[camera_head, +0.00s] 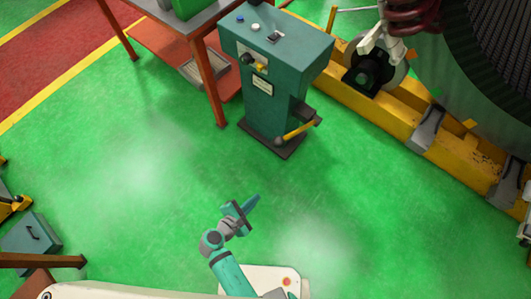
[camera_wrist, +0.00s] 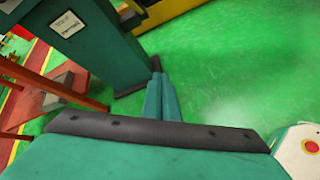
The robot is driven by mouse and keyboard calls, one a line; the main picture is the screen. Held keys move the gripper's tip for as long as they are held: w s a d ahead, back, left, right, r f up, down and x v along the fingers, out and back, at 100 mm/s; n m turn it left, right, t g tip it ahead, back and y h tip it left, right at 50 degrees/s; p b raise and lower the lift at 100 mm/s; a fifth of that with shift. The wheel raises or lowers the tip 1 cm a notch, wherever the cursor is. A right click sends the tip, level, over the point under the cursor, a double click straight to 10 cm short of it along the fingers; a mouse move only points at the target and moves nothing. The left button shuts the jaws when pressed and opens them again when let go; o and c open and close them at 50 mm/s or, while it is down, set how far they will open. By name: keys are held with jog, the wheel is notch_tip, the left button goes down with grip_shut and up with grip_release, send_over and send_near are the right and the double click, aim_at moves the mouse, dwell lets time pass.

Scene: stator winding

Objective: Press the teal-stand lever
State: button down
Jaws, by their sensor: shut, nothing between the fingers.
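The teal stand (camera_head: 268,85) stands upright at the upper middle of the head view, with buttons and a small panel on its sloped top. Its lever (camera_head: 297,131) is a yellow bar low on the right side of the stand. My gripper (camera_head: 254,202) is shut and empty, in open space in front of the stand and apart from the lever. In the wrist view the shut fingers (camera_wrist: 158,80) point toward the stand (camera_wrist: 95,40), which fills the upper left. I cannot make out the yellow lever clearly there.
An orange-legged table (camera_head: 205,65) stands left of the stand. A yellow beam (camera_head: 390,120) with a large dark machine (camera_head: 480,70) runs along the right. A teal box (camera_head: 30,245) sits at the lower left. The green floor between my gripper and the stand is clear.

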jog(key=w+a+r+n+t+h, duration=0.2)
jog(key=w+a+r+h, duration=0.3)
jog(key=r, duration=0.5)
jog(key=shift+w+a+n, duration=0.25)
jog(key=shift+a+n, duration=0.05)
jog(key=shift+n, duration=0.3)
jog(key=w+d+r, duration=0.1)
jog(key=w+d, duration=0.8)
jog(key=shift+d+r, duration=0.2)
jog(key=shift+w, duration=0.15)
